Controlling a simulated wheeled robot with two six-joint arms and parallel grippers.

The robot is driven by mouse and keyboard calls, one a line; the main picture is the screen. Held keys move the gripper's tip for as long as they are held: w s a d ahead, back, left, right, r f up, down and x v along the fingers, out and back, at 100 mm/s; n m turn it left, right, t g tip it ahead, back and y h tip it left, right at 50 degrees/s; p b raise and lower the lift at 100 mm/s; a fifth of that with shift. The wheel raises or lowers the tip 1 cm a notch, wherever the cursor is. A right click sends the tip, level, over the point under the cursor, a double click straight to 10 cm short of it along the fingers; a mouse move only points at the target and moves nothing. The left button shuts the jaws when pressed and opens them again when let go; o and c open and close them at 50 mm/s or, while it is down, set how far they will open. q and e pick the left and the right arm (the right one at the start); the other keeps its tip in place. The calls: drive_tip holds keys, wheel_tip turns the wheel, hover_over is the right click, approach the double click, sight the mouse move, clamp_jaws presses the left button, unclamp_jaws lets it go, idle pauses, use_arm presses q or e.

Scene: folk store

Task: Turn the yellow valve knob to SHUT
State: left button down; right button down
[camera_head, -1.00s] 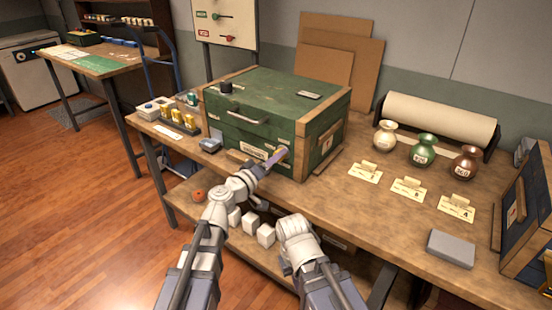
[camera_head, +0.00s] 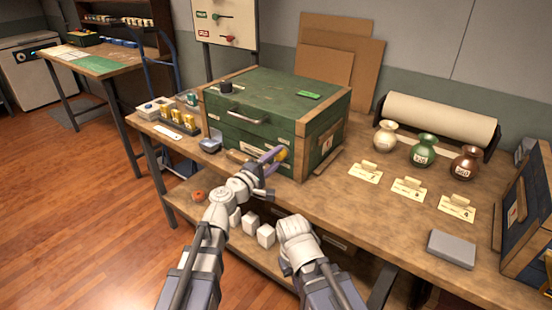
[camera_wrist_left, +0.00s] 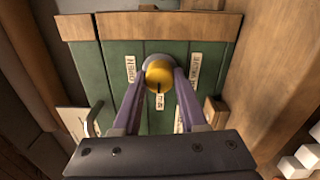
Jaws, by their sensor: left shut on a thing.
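The yellow valve knob (camera_wrist_left: 158,75) sits on the front face of the green wooden chest (camera_wrist_left: 215,60). It also shows in the head view (camera_head: 285,154). My left gripper (camera_wrist_left: 159,82) is shut on the knob, with one purple finger on each side. It also shows in the head view (camera_head: 276,156). A dark pointer mark on the knob points down in the wrist view, towards a small white label (camera_wrist_left: 160,101).
The chest stands on a wooden workbench (camera_head: 335,205). A small plate (camera_head: 308,95) on its lid is green. Several vases, cards and a grey block (camera_head: 451,248) are on the right. Small boxes (camera_head: 178,122) stand left of the chest. White blocks lie on the shelf below.

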use_arm(q)
drive_tip(key=shift+n, duration=0.5)
drive_tip(key=shift+c, duration=2.2)
unclamp_jaws()
drive_tip(key=shift+s, duration=0.1)
drive_tip(key=v, duration=0.7)
drive_tip(key=shift+s+a, duration=0.2)
drive_tip(key=shift+a, duration=0.05)
